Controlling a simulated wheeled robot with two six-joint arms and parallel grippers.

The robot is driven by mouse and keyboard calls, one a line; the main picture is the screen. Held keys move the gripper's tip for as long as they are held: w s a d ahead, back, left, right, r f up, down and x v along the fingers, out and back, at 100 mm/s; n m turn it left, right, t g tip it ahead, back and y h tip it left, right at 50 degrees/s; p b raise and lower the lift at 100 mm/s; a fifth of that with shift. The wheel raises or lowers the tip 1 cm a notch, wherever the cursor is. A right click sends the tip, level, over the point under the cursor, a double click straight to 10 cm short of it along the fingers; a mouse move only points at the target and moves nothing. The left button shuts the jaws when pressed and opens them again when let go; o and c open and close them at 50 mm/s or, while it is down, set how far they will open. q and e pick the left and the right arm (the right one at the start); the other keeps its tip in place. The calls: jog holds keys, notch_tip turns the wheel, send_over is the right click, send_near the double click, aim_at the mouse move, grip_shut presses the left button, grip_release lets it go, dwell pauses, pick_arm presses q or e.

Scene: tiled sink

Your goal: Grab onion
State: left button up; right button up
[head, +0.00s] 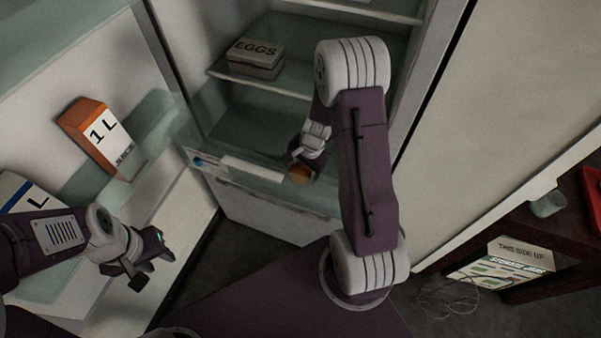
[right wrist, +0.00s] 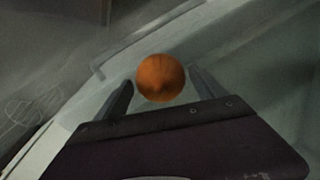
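The onion (head: 299,173), round and orange-brown, is at the tip of my right gripper (head: 301,165), in front of the open fridge. In the right wrist view the onion (right wrist: 160,77) sits centred between the two dark fingers of the right gripper (right wrist: 162,78). The fingers are close in on both its sides, and no surface shows directly under it, so it appears held. Finger contact is hard to make out. My left gripper (head: 150,262) is open and empty near the fridge door at the lower left.
An egg box (head: 255,58) is on a fridge shelf. The fridge door (head: 70,60) stands open at left with an orange-and-white carton (head: 100,136) and another carton (head: 28,192). The fridge's right wall is close to my right arm. A brown shelf unit (head: 560,235) stands at right.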

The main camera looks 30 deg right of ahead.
aim_at(300, 165)
jog(key=c, duration=1.2)
notch_tip(300, 165, up, 5)
jog(key=p, duration=0.2)
jog(key=shift+w+f+p, duration=0.1)
jog(key=shift+f+p, duration=0.05)
jog(key=shift+p, duration=0.2)
jog(key=s+d+r, duration=0.1)
jog(key=d+r, duration=0.1)
jog(key=d, duration=0.1)
jog(key=s+d+r, duration=0.1)
jog(key=d+r, duration=0.1)
jog(key=d, duration=0.2)
jog(key=s+d+r, duration=0.1)
jog(key=d+r, duration=0.1)
jog(key=d, duration=0.2)
jog(key=shift+s+d+r, duration=0.1)
jog(key=shift+r, duration=0.05)
